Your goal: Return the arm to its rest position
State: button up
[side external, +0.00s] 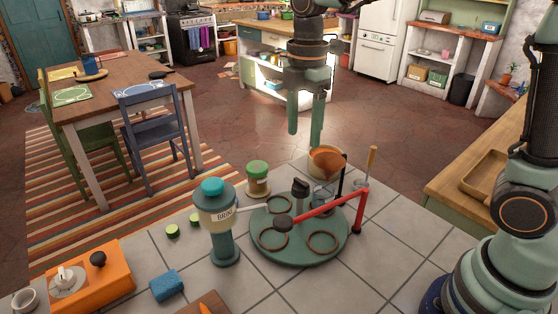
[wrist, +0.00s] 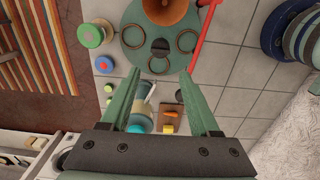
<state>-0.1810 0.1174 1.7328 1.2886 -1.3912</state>
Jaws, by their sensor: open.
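My gripper (side external: 306,121) hangs from the arm at the top middle of the side view, its two green fingers pointing down. In the wrist view the fingers (wrist: 162,75) are spread apart with nothing between them. The gripper is above and behind a round green stand (side external: 320,254) with copper rings on the tiled counter. A copper funnel (side external: 326,163) sits at the stand's back edge; it shows at the top of the wrist view (wrist: 165,10).
A teal-lidded grinder (side external: 215,210), a green-lidded jar (side external: 258,178), a red bar (side external: 325,207), a blue sponge (side external: 166,286) and an orange box (side external: 95,283) stand on the counter. A wooden tray (side external: 488,178) lies on the right worktop.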

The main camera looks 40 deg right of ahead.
jog(key=s+d+m+t, duration=0.5)
jog(key=s+m, duration=0.5)
jog(key=m, duration=0.8)
jog(key=shift+d+r+t, duration=0.3)
jog(key=shift+d+r, duration=0.05)
jog(key=shift+d, duration=0.7)
